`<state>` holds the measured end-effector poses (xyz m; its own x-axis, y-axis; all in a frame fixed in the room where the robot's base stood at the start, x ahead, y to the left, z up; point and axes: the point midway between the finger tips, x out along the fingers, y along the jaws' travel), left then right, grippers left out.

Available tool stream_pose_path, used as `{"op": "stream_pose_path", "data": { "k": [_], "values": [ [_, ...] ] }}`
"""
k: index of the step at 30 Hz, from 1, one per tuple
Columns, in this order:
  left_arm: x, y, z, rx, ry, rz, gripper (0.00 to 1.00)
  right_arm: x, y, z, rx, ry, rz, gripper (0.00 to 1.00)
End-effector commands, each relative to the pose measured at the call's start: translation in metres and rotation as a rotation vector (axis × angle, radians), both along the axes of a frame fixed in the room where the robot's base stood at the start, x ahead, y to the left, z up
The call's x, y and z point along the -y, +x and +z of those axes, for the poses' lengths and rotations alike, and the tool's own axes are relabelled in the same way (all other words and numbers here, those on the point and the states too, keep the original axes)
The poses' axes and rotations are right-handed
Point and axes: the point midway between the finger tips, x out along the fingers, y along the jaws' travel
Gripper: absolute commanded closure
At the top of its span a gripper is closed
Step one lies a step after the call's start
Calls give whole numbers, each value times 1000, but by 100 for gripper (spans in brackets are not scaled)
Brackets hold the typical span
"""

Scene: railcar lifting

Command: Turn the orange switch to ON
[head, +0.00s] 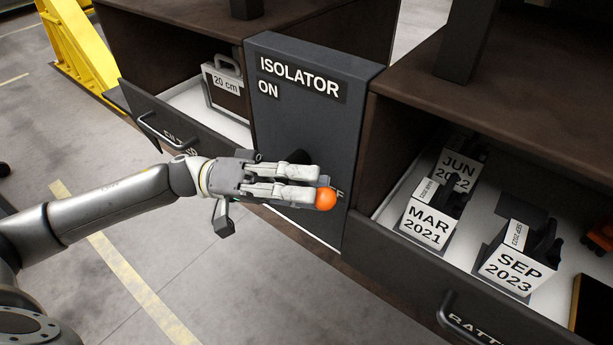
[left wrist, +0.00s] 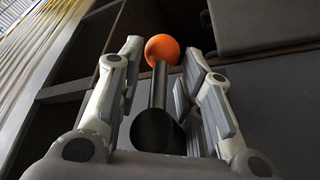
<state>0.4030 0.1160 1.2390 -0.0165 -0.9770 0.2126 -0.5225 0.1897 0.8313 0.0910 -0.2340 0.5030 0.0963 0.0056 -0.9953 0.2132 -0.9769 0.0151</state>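The orange switch is a ball knob (head: 326,198) on a black lever, at the front of the dark isolator panel (head: 300,125). ON is printed near the panel's top; the lower label is mostly hidden, with only its end showing beside the knob. My left gripper (head: 315,186) reaches in from the left, its fingertips at the knob. In the left wrist view the orange knob (left wrist: 162,49) lies between the fingertips, and the black lever (left wrist: 158,100) runs between the two spread fingers. Gaps show beside the lever, so the fingers look open around it. My right gripper is out of view.
An open drawer (head: 160,125) with a 20 cm case (head: 224,85) lies left of the panel. An open drawer (head: 395,245) at the right holds dated boxes (head: 430,220). A yellow frame (head: 80,45) stands at the back left. The floor in front is clear.

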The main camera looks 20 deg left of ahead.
Motion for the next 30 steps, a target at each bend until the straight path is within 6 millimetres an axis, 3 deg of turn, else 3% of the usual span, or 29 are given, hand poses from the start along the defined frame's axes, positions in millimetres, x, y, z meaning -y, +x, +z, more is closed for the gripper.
{"op": "stream_pose_path", "data": {
  "k": [3, 9, 18, 30],
  "values": [
    [3, 0, 1, 0, -1, 1, 66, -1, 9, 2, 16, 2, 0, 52],
    [3, 0, 0, -1, 0, 1, 66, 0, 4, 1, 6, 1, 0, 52],
    [3, 0, 0, -1, 1, 0, 100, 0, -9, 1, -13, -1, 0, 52],
    [4, 6, 1, -18, -42, 0, 100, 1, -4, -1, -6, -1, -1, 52]
  ]
}}
